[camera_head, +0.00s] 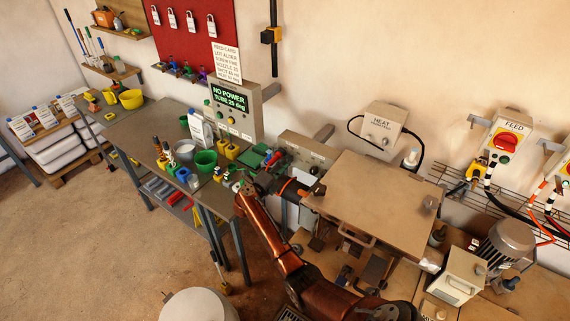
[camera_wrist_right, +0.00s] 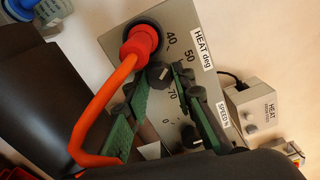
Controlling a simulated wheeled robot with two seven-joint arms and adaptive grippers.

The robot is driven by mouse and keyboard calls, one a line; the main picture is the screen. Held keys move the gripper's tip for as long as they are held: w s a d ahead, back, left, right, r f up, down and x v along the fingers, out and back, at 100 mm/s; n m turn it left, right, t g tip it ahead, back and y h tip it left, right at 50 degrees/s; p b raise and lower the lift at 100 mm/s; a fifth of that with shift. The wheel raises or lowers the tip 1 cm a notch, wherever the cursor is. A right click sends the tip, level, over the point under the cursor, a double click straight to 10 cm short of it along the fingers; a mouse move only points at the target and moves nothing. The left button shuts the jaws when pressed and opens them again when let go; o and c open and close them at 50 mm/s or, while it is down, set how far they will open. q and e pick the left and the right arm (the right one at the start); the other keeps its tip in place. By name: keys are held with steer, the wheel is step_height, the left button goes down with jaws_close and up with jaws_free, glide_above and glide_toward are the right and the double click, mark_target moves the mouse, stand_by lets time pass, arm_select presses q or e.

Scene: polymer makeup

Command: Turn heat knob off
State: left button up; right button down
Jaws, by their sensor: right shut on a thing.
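A grey control panel (camera_head: 315,148) sits at the back edge of the bench; in the right wrist view, this panel (camera_wrist_right: 203,85) carries a "HEAT deg" label and dial numbers. A dark knob (camera_wrist_right: 160,74) with a pale pointer mark lies between my green fingertips, near the 40, 50 and 70 marks. My right gripper (camera_head: 268,163) reaches the panel from the front and is shut on this knob; the gripper also shows in the right wrist view (camera_wrist_right: 164,78). The fingers partly hide the dial. A second dark knob (camera_wrist_right: 190,136) is near the "SPEED %" label. My left gripper is not in view.
An orange-red hooked lead or handle (camera_wrist_right: 100,95) hangs close beside the fingers. Left of the gripper stand a green cup (camera_head: 206,161) and small yellow items. A flat brown plate (camera_head: 375,197) lies to the right.

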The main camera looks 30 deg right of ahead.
steer(key=shift+a+r+n+p, duration=0.1)
steer(key=shift+n+p, duration=0.6)
steer(key=shift+p, duration=0.15)
steer(key=shift+n+p, duration=1.1)
steer(key=shift+p, duration=0.05)
steer(key=shift+n+p, duration=1.3)
steer(key=shift+n, duration=0.4)
steer(key=shift+f, duration=0.2)
steer(key=c, duration=1.6)
jaws_free()
steer(key=shift+a, duration=0.1)
steer(key=v, duration=1.1)
steer(key=shift+s+a, duration=0.2)
steer(key=shift+a, duration=0.15)
